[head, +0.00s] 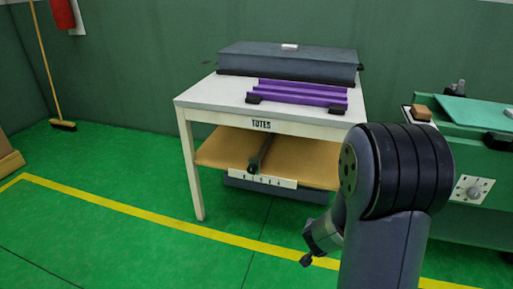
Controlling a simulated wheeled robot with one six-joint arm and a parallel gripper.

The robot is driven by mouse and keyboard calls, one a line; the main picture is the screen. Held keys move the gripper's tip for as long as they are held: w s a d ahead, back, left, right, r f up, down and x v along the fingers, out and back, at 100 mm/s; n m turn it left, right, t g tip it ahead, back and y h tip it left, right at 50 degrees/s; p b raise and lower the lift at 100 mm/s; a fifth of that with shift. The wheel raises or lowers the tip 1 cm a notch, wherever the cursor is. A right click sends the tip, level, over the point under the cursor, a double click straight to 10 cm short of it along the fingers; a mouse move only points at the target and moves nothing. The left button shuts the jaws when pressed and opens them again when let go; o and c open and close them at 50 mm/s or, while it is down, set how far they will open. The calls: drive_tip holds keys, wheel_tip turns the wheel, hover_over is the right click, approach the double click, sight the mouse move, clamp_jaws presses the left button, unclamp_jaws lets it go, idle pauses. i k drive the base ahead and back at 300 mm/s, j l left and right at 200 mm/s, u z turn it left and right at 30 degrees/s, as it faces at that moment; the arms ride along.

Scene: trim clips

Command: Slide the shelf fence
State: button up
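The shelf fence (256,160) looks like a dark upright divider on the tan lower shelf (222,147) of a white table (191,160). It stands near the middle of the shelf, behind a white marked strip (280,182) on the front edge. The marks on the strip are too small to read surely. My gripper (306,258) hangs low in front of the table, to the right of the fence and nearer to me, apart from it. It is partly hidden by my arm, and its finger gap does not show clearly.
A purple channelled piece (300,93) and a large grey case (285,60) lie on the tabletop, above a "TOTES" label. A dark bin (235,185) sits under the shelf. A green bench (470,115) stands at right. The floor at front left is clear.

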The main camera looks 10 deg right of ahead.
sight(256, 160)
drive_tip(key=i+u, duration=0.55)
drive_tip(key=i+j+z, duration=0.15)
drive_tip(key=i+z, duration=0.25)
drive_tip(key=i, duration=0.2)
drive_tip(key=i+l+u, duration=0.25)
drive_tip(key=i, duration=0.15)
drive_tip(key=j, duration=0.1)
